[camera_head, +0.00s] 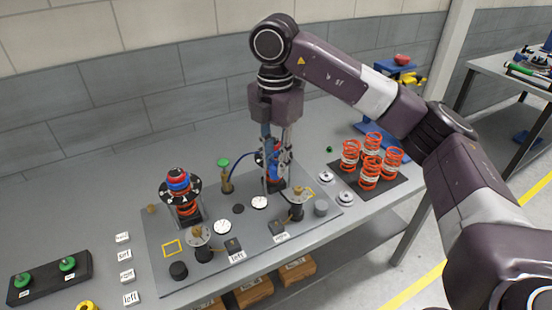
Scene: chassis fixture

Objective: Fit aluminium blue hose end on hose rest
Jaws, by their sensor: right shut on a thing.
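My right gripper (277,178) points down over the right side of the grey fixture plate (220,262). It is shut, at a red, black and blue strut assembly (260,158) that its fingers partly cover. A thin dark blue hose (241,155) arcs from beside a brass post with a green cap (225,178) to the gripper. The hose end at the gripper is hidden between the fingers, so its exact seat cannot be told. I cannot tell which part is the hose rest. My left gripper is not in view.
A second strut assembly (180,198) stands on the plate's left. Several orange springs (369,165) stand on a dark mat at the right. Several white label blocks (125,255) and a black tray with green knobs (50,277) are at the left. The back-left tabletop is clear.

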